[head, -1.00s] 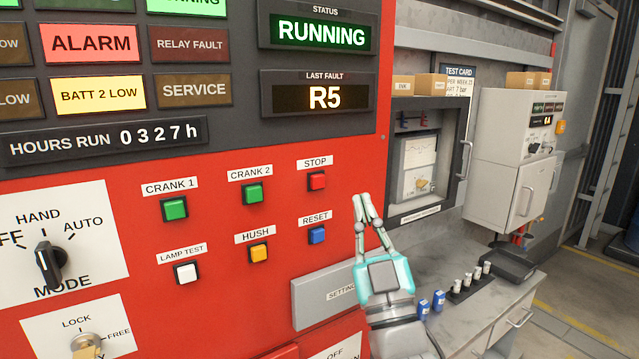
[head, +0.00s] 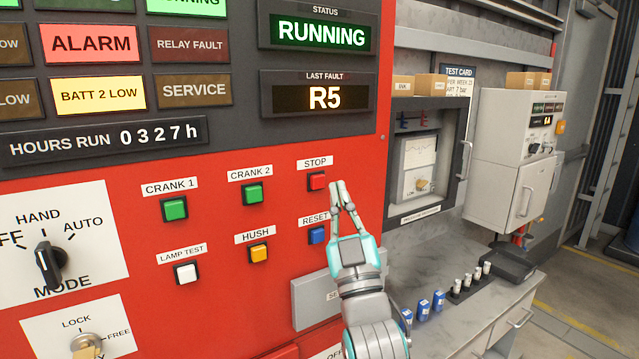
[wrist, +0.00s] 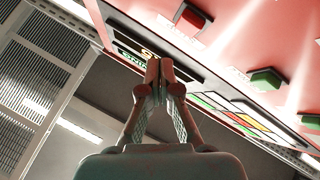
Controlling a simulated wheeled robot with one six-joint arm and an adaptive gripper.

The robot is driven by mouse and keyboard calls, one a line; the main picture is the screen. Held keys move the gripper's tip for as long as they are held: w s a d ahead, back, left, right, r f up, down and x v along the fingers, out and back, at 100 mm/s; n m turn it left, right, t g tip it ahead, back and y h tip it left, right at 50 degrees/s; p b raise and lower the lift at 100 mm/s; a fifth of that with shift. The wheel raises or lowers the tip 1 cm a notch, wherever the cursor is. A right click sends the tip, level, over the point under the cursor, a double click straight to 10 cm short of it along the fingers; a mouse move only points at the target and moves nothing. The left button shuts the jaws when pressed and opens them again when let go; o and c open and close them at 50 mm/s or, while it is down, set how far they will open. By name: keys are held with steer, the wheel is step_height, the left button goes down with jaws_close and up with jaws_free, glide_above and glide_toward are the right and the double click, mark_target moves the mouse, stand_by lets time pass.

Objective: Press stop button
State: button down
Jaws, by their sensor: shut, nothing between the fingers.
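The red stop button (head: 317,180) sits on the red panel under a white STOP label (head: 315,162). It also shows in the wrist view (wrist: 190,19), above and to the right of the fingertips. My gripper (head: 337,184) is shut and empty, with its fingertips just right of the stop button in the head view. In the wrist view the fingertips (wrist: 154,75) are together and appear apart from the button. The status display (head: 321,33) reads RUNNING.
The blue reset button (head: 317,235) is below stop. The green crank 2 button (head: 253,194) and yellow hush button (head: 258,253) are to the left. A grey settings box (head: 312,298) juts out below. A bench (head: 450,250) with small containers stands to the right.

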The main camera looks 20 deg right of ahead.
steer(key=shift+w+a, duration=0.2)
steer(key=shift+w, duration=0.45)
steer(key=shift+w+a, duration=0.15)
steer(key=shift+w, duration=0.5)
steer(key=shift+w, duration=0.15)
stand_by(0.5)
steer(key=shift+w+a, duration=0.15)
steer(key=shift+w, duration=0.1)
steer(key=shift+w+a, duration=0.1)
steer(key=shift+w, duration=0.4)
stand_by(0.8)
steer(key=shift+s, duration=0.15)
steer(key=shift+s+d, duration=0.25)
steer(key=shift+s, duration=0.5)
steer(key=s, duration=0.2)
steer(key=s+d, duration=0.1)
steer(key=s, duration=0.1)
steer(key=shift+s+d, duration=0.2)
steer(key=shift+s, duration=0.2)
